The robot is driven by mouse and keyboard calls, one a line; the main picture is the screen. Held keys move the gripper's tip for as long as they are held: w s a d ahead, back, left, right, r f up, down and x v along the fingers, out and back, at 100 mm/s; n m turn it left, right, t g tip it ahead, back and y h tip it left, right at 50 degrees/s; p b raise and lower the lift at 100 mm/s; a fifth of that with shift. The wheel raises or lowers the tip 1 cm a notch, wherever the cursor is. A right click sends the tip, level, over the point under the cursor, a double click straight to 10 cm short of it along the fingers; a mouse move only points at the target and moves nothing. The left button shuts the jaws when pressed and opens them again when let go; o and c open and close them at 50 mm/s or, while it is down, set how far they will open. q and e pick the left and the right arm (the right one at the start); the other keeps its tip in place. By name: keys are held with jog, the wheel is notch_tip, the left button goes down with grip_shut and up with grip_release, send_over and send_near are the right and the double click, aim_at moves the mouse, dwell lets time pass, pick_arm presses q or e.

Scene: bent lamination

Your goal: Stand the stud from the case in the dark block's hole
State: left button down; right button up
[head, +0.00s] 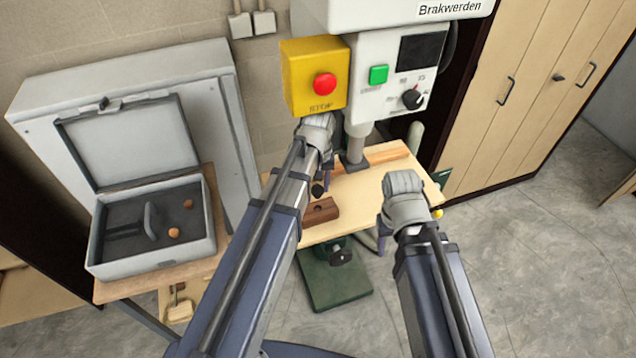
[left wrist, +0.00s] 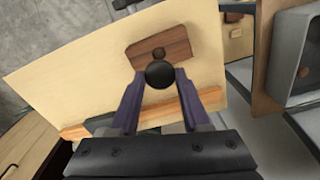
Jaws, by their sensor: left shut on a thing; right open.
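The dark brown block (head: 322,211) lies on the pale work table below the machine. In the left wrist view the block (left wrist: 178,48) shows a small dark round hole (left wrist: 158,53) in its top. My left gripper (head: 323,178) is shut on the stud, whose black round end (head: 318,190) shows at the fingertips. In the left wrist view the black end (left wrist: 159,75) sits between the purple fingers, appearing just beside the hole; the height gap cannot be told. The stud's other end is hidden. The open grey case (head: 205,225) stands at left. My right gripper (head: 403,198) is open, fingers mostly hidden.
The case holds a grey upright piece (head: 150,221) and two small orange-brown round pieces (head: 174,233). A yellow box with a red stop button (head: 325,84) and the machine's control panel (head: 395,75) are close above my left gripper. A wooden strip (head: 385,153) runs along the table's back.

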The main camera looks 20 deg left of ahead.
pick_arm(q)
notch_tip(320, 180, down, 2)
jog(key=shift+w+b, duration=0.1)
jog(key=shift+b, duration=0.6)
notch_tip(320, 180, down, 4)
jog(key=b, duration=0.3)
jog(key=shift+r+b, duration=0.15)
jog(key=shift+b, duration=0.2)
jog(key=shift+f+b, duration=0.5)
jog(key=shift+f, duration=0.05)
dwell(1.4)
jog(key=shift+c, duration=1.5)
grip_release()
jog(key=shift+o, duration=0.3)
jog(key=shift+o, duration=1.2)
